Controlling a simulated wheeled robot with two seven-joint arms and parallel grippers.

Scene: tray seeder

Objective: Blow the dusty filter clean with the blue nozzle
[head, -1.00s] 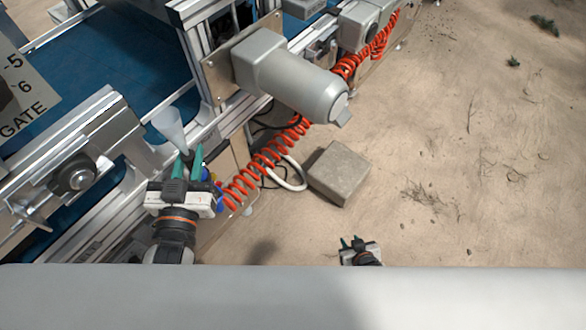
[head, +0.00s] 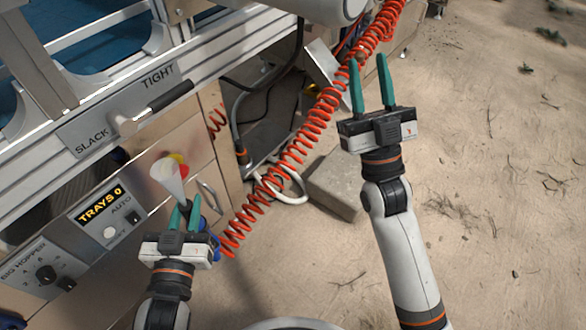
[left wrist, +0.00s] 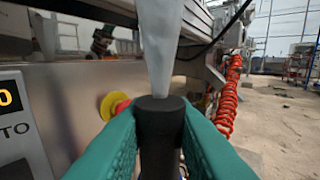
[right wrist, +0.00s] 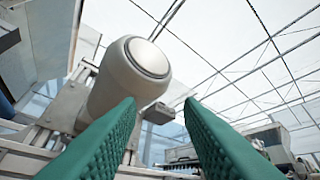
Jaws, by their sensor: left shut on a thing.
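My left gripper (head: 186,208) is shut on the nozzle, whose blue body (head: 209,242) shows beside the fingers at the end of the orange coiled hose (head: 297,148). In the left wrist view the nozzle's black end (left wrist: 160,112) sits between the fingers. A pale translucent cone (left wrist: 160,45), like an air jet, widens upward from it. My right gripper (head: 369,62) is open and empty, below the grey cylindrical housing (head: 318,8). The housing's round end (right wrist: 147,58) shows ahead in the right wrist view. I cannot make out a dusty filter.
The machine's side has a red button (head: 182,171), a TRAYS display (head: 101,205) and a SLACK/TIGHT lever (head: 150,108). A grey block (head: 333,188) lies on the sandy ground below the hose.

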